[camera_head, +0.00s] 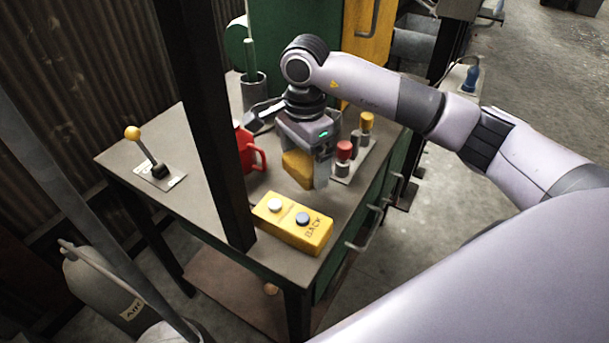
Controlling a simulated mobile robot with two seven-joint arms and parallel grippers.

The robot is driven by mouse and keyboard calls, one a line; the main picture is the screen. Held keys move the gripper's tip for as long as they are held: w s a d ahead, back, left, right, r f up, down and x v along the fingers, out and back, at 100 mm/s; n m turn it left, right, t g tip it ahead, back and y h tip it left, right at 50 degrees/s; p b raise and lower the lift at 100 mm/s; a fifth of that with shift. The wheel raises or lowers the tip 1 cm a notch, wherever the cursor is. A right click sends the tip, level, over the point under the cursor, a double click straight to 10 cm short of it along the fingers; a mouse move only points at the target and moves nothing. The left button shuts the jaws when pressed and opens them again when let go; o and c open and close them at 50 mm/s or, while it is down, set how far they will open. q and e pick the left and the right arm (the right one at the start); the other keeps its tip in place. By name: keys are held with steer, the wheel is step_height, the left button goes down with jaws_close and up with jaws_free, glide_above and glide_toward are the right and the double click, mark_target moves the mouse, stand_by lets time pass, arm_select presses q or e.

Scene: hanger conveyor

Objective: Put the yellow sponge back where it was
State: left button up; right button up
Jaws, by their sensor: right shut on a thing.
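The yellow sponge (297,168) is between the fingers of my right gripper (305,172), above the grey workbench top (215,176). My right gripper is shut on it and points down, with one finger in front at the right of the sponge. I cannot tell whether the sponge touches the bench. Part of the sponge is hidden by the gripper. My left gripper is not in view.
A yellow button box (292,226) marked BACK stands at the bench's near corner. A red mug (248,150) stands left of the gripper. Red and yellow knobs (344,151) stand at its right. A dark post (205,120) rises in front; a yellow-balled lever (147,150) is at left.

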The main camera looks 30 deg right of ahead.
step_height(320, 180, down, 4)
steer(key=shift+f, duration=0.15)
steer(key=shift+f, duration=0.15)
steer(key=o, duration=0.7)
steer(key=shift+o, duration=0.2)
